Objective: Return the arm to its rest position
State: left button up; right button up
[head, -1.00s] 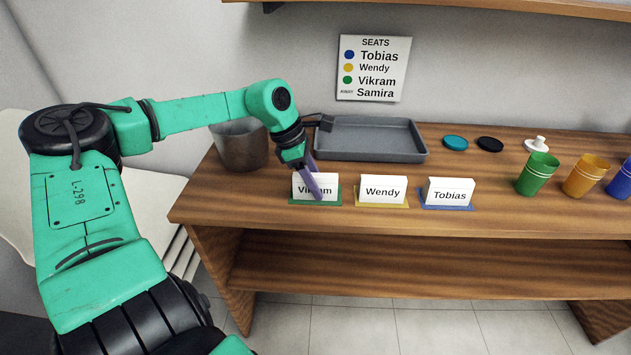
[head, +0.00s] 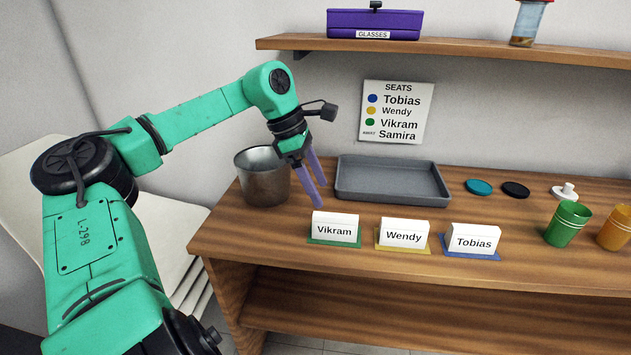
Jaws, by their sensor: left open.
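My left arm comes in from the left in the head view. Its gripper (head: 318,192) has purple fingers that are apart and empty. It hangs above the table, behind and above the Vikram card (head: 334,228), between the metal pot and the grey tray. The Vikram card stands on a green mat, the Wendy card (head: 404,233) on a yellow mat and the Tobias card (head: 474,239) on a blue mat, in a row. My right gripper is not in view.
The metal pot (head: 262,180) and the empty grey tray (head: 392,183) are close to the gripper. Teal (head: 478,187) and black discs (head: 515,190), a white knobbed piece (head: 565,192), and green (head: 567,224) and orange cups (head: 615,228) stand right. A shelf (head: 450,46) with a purple GLASSES box (head: 375,22) is above.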

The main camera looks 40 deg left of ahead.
pick_arm(q)
jog(key=shift+s+a+r, duration=0.15)
jog(key=shift+r, duration=0.4)
